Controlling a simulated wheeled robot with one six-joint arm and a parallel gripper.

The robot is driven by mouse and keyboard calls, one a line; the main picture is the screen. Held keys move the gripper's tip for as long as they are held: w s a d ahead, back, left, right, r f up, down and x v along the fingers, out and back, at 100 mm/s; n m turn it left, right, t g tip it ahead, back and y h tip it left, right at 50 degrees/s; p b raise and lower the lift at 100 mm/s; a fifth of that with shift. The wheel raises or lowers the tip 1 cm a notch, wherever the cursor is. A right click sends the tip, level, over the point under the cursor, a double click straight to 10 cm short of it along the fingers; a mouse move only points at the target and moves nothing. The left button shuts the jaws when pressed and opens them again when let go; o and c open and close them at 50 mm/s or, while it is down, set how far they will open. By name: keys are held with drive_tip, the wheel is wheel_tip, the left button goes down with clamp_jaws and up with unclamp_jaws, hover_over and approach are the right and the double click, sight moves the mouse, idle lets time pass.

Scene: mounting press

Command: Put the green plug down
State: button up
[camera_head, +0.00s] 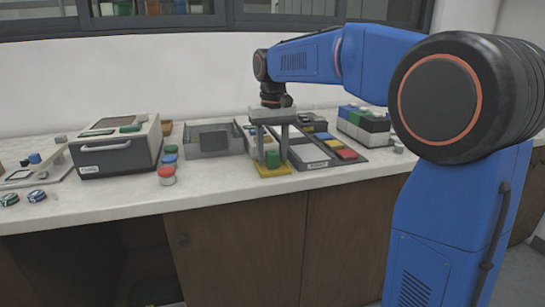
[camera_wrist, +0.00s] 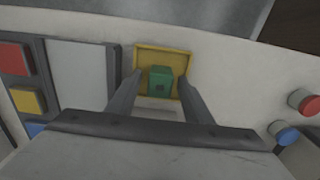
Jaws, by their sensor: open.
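The green plug (camera_head: 272,159) is a small green block standing on a yellow tray (camera_head: 274,173) near the front edge of the counter. In the wrist view the green plug (camera_wrist: 160,80) sits inside the raised rim of the yellow tray (camera_wrist: 163,50). My gripper (camera_head: 271,150) points down over the tray. In the wrist view my gripper (camera_wrist: 160,84) is open, with one finger on either side of the plug and a visible gap on both sides.
To the right is a dark-framed tray (camera_head: 325,152) with colored blocks. A grey fixture (camera_head: 210,140) stands behind left. Red- and blue-capped jars (camera_head: 166,175) and a press-like box (camera_head: 116,145) are further left. A block rack (camera_head: 363,127) stands at right.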

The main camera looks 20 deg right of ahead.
sight(273, 152)
wheel_tip(273, 152, up, 11)
idle(0.4)
drive_tip(key=s+d+f+t, duration=0.15)
drive_tip(key=s+f, duration=0.25)
drive_tip(key=s, duration=0.5)
drive_tip(key=s+d+f+t, duration=0.1)
drive_tip(key=s+d+f, duration=0.25)
drive_tip(key=s, duration=0.45)
drive_tip(key=s+d+f+t, duration=0.2)
drive_tip(key=s+f, duration=1.4)
drive_tip(key=f, duration=0.2)
drive_tip(key=shift+s, duration=0.2)
drive_tip(key=shift+c, duration=0.5)
